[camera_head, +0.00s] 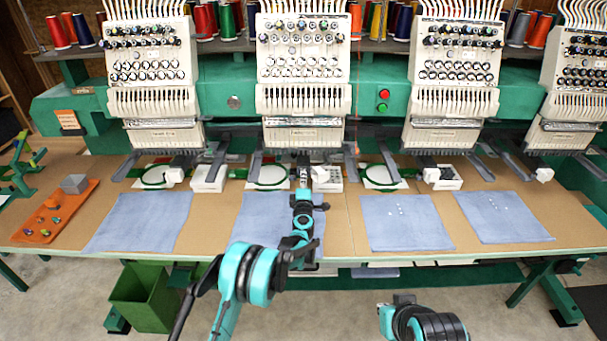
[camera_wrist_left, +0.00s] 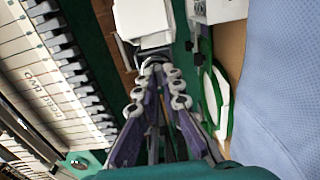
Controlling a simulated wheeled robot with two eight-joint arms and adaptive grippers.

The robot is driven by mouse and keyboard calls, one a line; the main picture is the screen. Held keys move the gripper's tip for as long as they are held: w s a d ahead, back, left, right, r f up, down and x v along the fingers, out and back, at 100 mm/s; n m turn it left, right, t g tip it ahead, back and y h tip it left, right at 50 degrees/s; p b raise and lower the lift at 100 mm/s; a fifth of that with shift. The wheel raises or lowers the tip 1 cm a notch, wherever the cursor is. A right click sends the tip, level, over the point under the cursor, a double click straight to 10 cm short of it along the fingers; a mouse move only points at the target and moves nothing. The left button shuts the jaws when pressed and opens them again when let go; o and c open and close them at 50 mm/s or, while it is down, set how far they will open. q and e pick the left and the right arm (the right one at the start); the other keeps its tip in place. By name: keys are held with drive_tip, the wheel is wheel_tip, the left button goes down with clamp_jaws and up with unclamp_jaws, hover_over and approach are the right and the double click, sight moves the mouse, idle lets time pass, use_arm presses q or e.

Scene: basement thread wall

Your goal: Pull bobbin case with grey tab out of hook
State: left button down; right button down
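My left arm reaches over the table's middle, and my left gripper (camera_head: 303,162) is under the second sewing head from the left, between the white hoop plate and a white block (camera_head: 328,173). In the left wrist view, the purple-grey fingers of my left gripper (camera_wrist_left: 156,66) converge close together just below a white boxy housing (camera_wrist_left: 143,20). Whether the tips hold anything is unclear. I cannot make out the bobbin case, its grey tab or the hook. Part of my right arm shows low in the head view; its gripper is not visible.
Blue cloths (camera_head: 140,222) lie along the table front (camera_head: 345,230). An orange tray (camera_head: 57,212) with small parts is at the far left. Sewing heads (camera_head: 303,65) and dark brackets hang close over the work area. A green bin (camera_head: 147,295) stands below the table.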

use_arm(q)
drive_tip(key=s+b, duration=0.1)
drive_tip(key=s, duration=0.2)
drive_tip(key=shift+s, duration=0.1)
idle(0.4)
drive_tip(key=shift+s+r, duration=0.35)
drive_tip(key=shift+s, duration=0.3)
drive_tip(key=shift+s+r, duration=0.3)
drive_tip(key=shift+s, duration=0.4)
drive_tip(key=shift+s+r, duration=0.35)
drive_tip(key=shift+s, duration=0.3)
